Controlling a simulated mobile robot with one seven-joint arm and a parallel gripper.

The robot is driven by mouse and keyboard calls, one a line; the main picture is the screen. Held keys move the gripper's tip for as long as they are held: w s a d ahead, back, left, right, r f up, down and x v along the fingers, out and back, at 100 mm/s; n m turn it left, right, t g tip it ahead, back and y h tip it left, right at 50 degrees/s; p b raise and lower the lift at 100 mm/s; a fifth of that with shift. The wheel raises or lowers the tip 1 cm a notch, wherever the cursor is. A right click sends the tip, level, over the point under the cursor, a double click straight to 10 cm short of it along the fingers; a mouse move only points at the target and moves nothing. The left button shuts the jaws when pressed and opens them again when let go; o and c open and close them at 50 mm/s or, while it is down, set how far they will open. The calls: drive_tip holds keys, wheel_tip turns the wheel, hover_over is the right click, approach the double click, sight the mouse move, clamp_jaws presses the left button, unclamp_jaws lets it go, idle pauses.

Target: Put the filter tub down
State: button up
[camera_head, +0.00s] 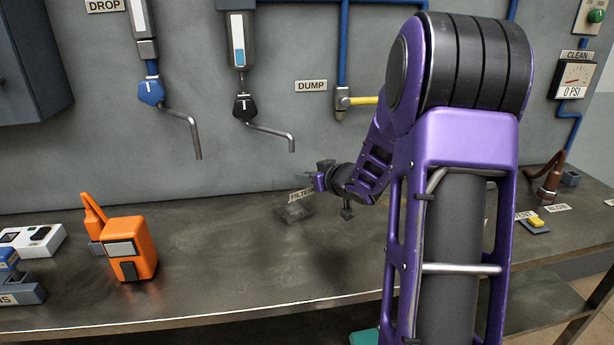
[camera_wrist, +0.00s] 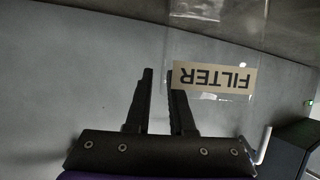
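The filter tub (camera_head: 293,212) is a clear box with a "FILTER" label, at the back of the metal table in the head view. In the wrist view the tub (camera_wrist: 222,45) reaches in from the top right, its label upside down. My gripper (camera_head: 322,180) is at the tub's upper right in the head view. In the wrist view its two dark fingers (camera_wrist: 160,72) have a narrow gap between them. The tub's left edge lies by the right finger, and the label overlaps that finger. I cannot tell whether the fingers press on the tub, or whether its base touches the table.
An orange container (camera_head: 131,250) stands on the table at the left, by a white box (camera_head: 32,240). Bent metal spouts hang from the wall above, and a yellow-handled valve (camera_head: 362,100) sits beside "DUMP". The table's front middle is clear.

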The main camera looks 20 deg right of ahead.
drive_tip(key=shift+o, duration=0.4)
drive_tip(key=shift+r, duration=0.3)
drive_tip(key=p+v, duration=0.2)
drive_tip(key=v, duration=1)
drive_tip(key=shift+p, duration=0.35)
